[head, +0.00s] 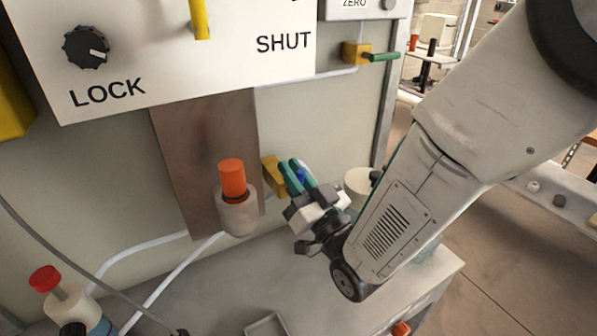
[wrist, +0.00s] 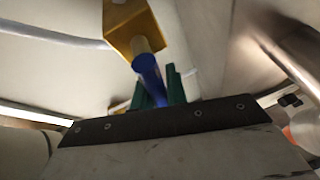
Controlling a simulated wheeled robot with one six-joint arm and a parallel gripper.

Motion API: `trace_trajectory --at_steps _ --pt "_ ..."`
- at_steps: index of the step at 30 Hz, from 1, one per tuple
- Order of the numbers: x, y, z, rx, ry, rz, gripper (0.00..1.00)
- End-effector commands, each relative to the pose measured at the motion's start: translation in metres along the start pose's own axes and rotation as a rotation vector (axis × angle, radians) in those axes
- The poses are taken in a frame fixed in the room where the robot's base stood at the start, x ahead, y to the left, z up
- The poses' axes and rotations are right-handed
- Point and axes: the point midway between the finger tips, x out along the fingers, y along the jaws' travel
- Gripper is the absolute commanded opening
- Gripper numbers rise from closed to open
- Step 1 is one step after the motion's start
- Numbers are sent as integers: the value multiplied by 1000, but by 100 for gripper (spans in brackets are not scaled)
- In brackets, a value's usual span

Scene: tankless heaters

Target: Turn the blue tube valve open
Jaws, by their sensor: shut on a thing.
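The blue tube valve has a yellow block (head: 272,178) on the panel and a blue handle (head: 301,176), mostly hidden by my fingers in the head view. In the wrist view the yellow block (wrist: 134,30) is at the top, and the blue handle (wrist: 149,78) runs from it down between my green fingers. My gripper (head: 296,176) is shut on the blue handle. In the wrist view the gripper (wrist: 158,88) has one finger on each side of the handle, whose lower end is hidden by the dark gripper plate.
An orange-capped cylinder (head: 232,182) stands left of my gripper. A white round part (head: 359,181) is just right of it. A green-handled valve (head: 382,57) on a yellow block is above. A black LOCK knob (head: 86,47) and red-capped fitting (head: 45,279) are at the left.

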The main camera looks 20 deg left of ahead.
Motion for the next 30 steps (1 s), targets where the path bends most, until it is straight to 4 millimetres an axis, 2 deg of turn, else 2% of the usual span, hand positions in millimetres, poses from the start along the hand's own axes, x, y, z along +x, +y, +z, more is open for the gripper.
trace_trajectory --at_steps 10,26,27,29,30 --pt "0 -7 2 -127 -32 -54 0" --pt "0 -8 3 -149 -37 -63 0" --pt "0 -8 3 -149 -37 -62 17" --pt "0 -8 3 -149 -37 -62 34" --pt "0 -8 3 -149 -37 -62 36"
